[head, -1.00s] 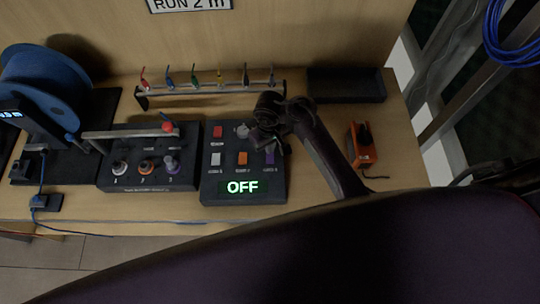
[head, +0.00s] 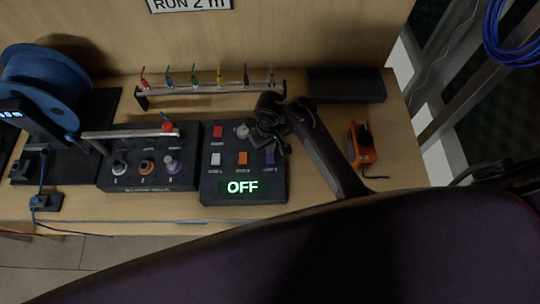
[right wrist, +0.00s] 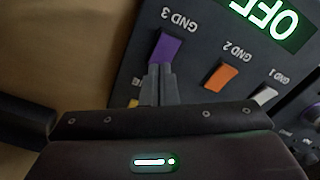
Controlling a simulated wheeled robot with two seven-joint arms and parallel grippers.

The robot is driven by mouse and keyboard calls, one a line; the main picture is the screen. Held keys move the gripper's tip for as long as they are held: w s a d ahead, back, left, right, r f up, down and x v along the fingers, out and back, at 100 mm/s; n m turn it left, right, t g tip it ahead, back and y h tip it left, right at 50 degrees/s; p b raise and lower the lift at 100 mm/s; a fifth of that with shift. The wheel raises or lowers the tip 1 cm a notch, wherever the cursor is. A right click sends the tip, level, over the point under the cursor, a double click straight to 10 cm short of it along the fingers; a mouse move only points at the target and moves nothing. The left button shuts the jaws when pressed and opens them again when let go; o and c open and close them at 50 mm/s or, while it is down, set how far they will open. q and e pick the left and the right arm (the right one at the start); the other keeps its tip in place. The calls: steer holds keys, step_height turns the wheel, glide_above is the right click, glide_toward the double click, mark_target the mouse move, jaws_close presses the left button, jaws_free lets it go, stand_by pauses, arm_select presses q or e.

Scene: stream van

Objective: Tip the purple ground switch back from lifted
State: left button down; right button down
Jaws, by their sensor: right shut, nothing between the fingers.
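The purple ground switch (right wrist: 166,48), labelled GND 3, is at the right end of the row of rockers on the dark switch box (head: 210,188). It also shows in the head view (head: 270,158), partly behind my gripper. My right gripper (right wrist: 158,72) is shut and empty, with its fingertips right at the purple switch's edge. I cannot tell whether they press on it. My right gripper also shows over the box in the head view (head: 283,150). The box's display (head: 242,187) reads OFF in green. My left gripper is not in view.
Beside the purple switch are the orange switch (right wrist: 221,75) and the white switch (right wrist: 264,95). A red switch (head: 217,132) sits behind. A knob box (head: 150,183) stands left, an orange device (head: 363,150) right. A rack of coloured plugs (head: 210,88) stands behind.

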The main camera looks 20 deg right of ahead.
steer(key=shift+f+b, duration=0.55)
steer(key=shift+f, duration=0.35)
stand_by(0.3)
step_height(320, 180, up, 3)
steer(key=p, duration=0.3)
steer(key=shift+f, duration=0.15)
steer(key=shift+a, duration=0.1)
steer(key=shift+r, duration=2.15)
steer(key=shift+s, duration=0.1)
